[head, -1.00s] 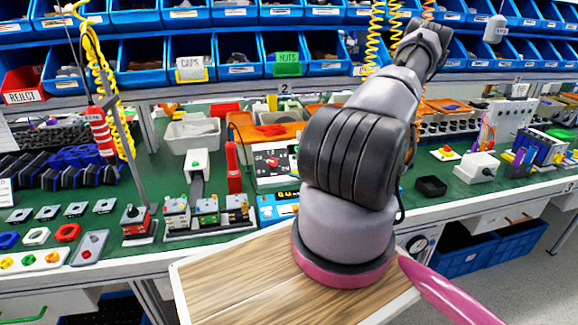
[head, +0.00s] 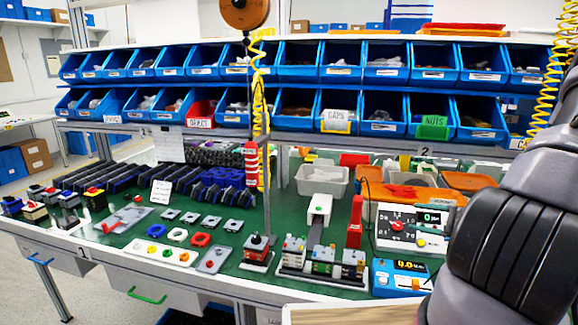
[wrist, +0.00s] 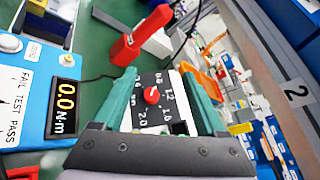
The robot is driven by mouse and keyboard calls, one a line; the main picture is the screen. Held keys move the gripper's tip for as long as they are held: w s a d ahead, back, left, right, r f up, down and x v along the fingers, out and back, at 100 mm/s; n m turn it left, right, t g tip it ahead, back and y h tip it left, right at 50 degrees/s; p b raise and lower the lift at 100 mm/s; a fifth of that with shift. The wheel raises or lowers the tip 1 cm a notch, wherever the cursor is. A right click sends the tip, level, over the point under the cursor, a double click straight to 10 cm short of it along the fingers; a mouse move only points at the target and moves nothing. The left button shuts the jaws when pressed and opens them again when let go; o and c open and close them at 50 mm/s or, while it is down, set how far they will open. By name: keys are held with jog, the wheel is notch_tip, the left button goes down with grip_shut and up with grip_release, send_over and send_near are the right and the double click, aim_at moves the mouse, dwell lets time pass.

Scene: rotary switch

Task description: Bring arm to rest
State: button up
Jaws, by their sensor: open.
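My gripper (wrist: 160,84) shows in the wrist view with its two green fingers apart and nothing held between them. Beyond the gap is the rotary switch panel, with a red knob (wrist: 151,95) on a dark dial face marked with numbers. I cannot tell how far the fingertips are from the panel. In the head view the same panel (head: 397,228) stands on the green bench, left of my arm, its red knob facing out. My arm fills the lower right corner there, and the gripper is outside that view.
A blue torque tester (head: 400,278) with a lit display stands in front of the panel; it also fills the left of the wrist view (wrist: 38,90). A red upright handle (head: 355,220) is close beside the panel. Blue bins (head: 350,60) line the shelves behind.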

jog(key=s+a+r+n+g+h, duration=0.1)
jog(key=s+a+r+n+g, duration=0.2)
jog(key=a+r+n+g, duration=0.5)
jog(key=s+a+r+n+g+h, duration=0.1)
jog(key=s+a+r+n, duration=0.35)
jog(key=r, duration=0.75)
jog(key=s+a+r+n+t+h, duration=0.1)
jog(key=s+a+r+t+h, duration=0.1)
jog(key=s+r, duration=0.3)
jog(key=s+a+r+n+t+h, duration=0.1)
jog(key=s+r+h, duration=0.3)
jog(key=r, duration=0.7)
jog(key=shift+s+a+r+t, duration=0.15)
jog(key=shift+s+a+t, duration=0.65)
jog(key=shift+a+t, duration=0.1)
